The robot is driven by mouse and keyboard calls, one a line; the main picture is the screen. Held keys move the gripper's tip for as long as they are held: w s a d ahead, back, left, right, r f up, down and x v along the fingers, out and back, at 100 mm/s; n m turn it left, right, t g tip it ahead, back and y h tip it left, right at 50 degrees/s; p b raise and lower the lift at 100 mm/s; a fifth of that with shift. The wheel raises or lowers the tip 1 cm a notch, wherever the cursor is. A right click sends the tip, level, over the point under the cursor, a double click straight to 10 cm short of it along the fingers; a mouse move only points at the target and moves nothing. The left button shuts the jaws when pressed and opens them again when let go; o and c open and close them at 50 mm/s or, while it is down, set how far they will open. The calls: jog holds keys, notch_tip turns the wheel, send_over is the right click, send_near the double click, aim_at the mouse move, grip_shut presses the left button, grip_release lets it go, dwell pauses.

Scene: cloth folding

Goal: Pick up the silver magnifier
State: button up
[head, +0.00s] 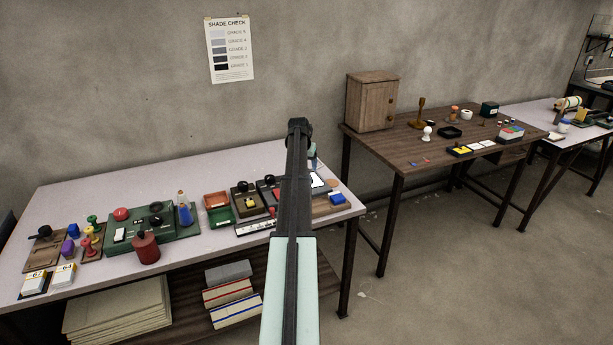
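I cannot make out a silver magnifier in the head view; it may be hidden behind my arm or too small to tell among the items. My arm rises from the bottom centre across the right part of the near pale table (75,205). Its dark end, where my gripper (299,126) seems to be, is seen from behind in front of the wall. The fingers cannot be made out, so open or shut does not show. No held object is visible.
The near table holds a green panel (125,238), a dark red canister (146,248), an orange-red tray (217,200) and coloured stamps. A brown table (390,150) with a wooden cabinet (371,101) stands to the right. Its front middle is mostly clear. Another table is farther right.

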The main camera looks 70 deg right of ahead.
jog(key=shift+x, duration=2.6)
jog(key=shift+d, duration=0.1)
jog(key=c, duration=1.2)
jog(key=shift+r, duration=0.15)
